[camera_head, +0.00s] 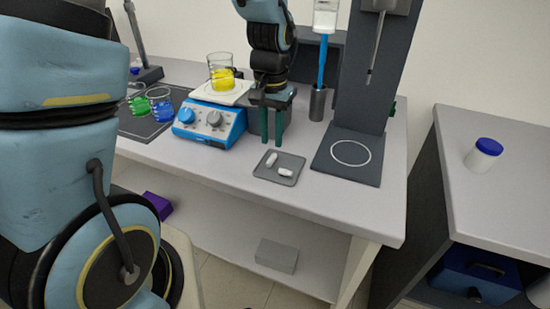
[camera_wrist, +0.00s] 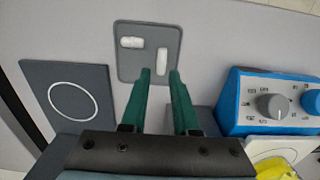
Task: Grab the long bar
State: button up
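Two white bars lie on a small grey tray (camera_head: 262,174), which also shows in the wrist view (camera_wrist: 126,68). The longer, slimmer bar (camera_wrist: 162,61) lies lengthwise in line with the gap between my fingers; in the head view it is the left one (camera_head: 271,159). The shorter bar (camera_wrist: 131,42) lies crosswise to its left in the wrist view, and on the right in the head view (camera_head: 285,172). My gripper (camera_head: 272,143) has green fingers, points down and is open and empty, just behind and above the tray. It also shows in the wrist view (camera_wrist: 160,72).
A blue hotplate stirrer (camera_head: 209,120) with a beaker of yellow liquid (camera_head: 221,76) stands left of my gripper. A dark stand with a ringed base (camera_head: 347,172) is on the right. Bare bench (camera_head: 230,160) lies around the tray.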

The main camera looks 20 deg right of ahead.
aim_at(271, 158)
jog(key=shift+w+f+p, duration=0.2)
jog(key=shift+f+p, duration=0.95)
jog(key=shift+f, duration=1.8)
grip_shut()
